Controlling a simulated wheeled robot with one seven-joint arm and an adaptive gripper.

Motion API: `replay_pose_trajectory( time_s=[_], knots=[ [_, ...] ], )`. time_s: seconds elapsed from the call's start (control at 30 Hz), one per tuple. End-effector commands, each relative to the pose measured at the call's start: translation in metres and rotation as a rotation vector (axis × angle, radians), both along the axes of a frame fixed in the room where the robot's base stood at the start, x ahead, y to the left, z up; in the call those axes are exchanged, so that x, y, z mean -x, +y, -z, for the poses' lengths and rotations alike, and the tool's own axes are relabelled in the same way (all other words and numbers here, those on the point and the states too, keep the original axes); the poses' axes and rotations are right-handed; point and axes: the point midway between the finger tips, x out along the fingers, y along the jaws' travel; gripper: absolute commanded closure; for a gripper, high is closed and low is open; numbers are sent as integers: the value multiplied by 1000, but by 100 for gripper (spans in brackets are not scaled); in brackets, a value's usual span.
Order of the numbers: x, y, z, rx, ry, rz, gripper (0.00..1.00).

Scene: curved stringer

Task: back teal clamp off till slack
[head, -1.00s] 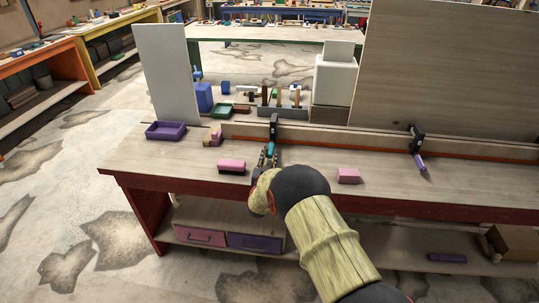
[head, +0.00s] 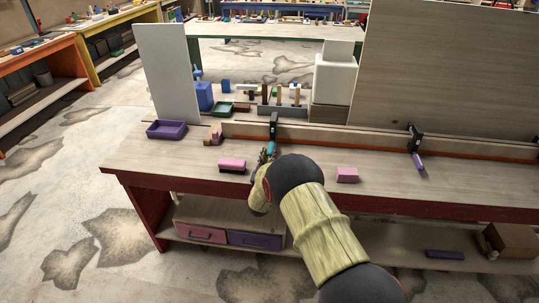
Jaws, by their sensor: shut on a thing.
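The teal-handled clamp (head: 273,124) stands on the long wooden strip (head: 340,137) near its left part, with its black bar upright. My gripper (head: 268,152) is at the teal handle (head: 270,148) below the bar and is shut on it. My wrist and arm hide much of the gripper and the lower handle. A second clamp with a purple handle (head: 419,161) sits on the strip farther right. I cannot tell how tight the teal clamp is.
A pink block (head: 231,163) lies left of my gripper and another pink block (head: 347,174) lies right of it. A purple tray (head: 166,130) is at the bench's left end. A tool rack (head: 283,110) and tall panels stand behind the strip.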

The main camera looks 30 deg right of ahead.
Motion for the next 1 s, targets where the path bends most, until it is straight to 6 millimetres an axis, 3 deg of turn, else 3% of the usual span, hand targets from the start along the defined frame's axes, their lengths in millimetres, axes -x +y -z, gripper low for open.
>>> replay_pose_trajectory(
  time_s=[0.33,0.37,0.4,0.67,1.0],
  knots=[
    [0,0,0,1,1,-1,100],
    [0,0,0,1,1,-1,77],
    [0,0,0,1,1,-1,75],
    [0,0,0,0,0,0,60],
    [2,2,0,0,0,0,60]
  ],
)
